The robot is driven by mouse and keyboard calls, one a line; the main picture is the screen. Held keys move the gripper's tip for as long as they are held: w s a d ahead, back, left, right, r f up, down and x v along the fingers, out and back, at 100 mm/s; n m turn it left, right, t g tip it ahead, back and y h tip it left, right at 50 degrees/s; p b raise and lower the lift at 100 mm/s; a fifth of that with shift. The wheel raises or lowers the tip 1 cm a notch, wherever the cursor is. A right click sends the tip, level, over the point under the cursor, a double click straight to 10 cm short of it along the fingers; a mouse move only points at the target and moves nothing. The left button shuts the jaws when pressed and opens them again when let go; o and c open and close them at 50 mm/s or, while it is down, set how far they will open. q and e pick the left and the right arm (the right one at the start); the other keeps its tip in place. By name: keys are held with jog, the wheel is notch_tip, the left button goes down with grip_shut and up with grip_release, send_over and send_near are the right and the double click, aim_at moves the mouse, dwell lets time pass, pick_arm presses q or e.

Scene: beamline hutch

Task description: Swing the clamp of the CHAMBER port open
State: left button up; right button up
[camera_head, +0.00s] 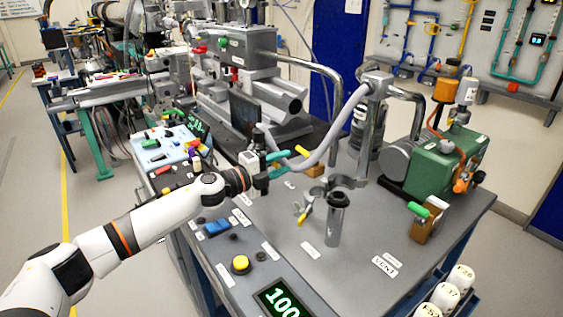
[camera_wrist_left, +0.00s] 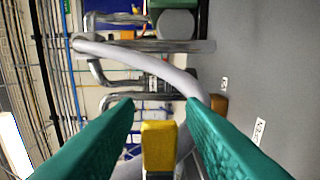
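My left gripper (camera_head: 287,162) reaches in over the bench with its teal fingers apart. In the left wrist view the open fingers (camera_wrist_left: 161,104) stand on either side of a yellow block (camera_wrist_left: 158,146), with a gap on each side. It looks like the yellow clamp handle (camera_head: 302,151) just beyond the fingertips in the head view. The grey hose (camera_head: 344,128) arches from a steel pipe down to this spot; it also shows in the left wrist view (camera_wrist_left: 150,56). The clamp body and the CHAMBER label cannot be made out. My right gripper is not in view.
A green pump (camera_head: 446,163) stands at the right. A VENT label (camera_head: 384,266) lies on clear bench top. A yellow button (camera_head: 240,264) is at the front.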

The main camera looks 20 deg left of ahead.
pick_arm(q)
jog(key=shift+w+d, duration=0.2)
jog(key=shift+w, duration=0.05)
grip_shut()
jog(key=shift+s+a, duration=0.1)
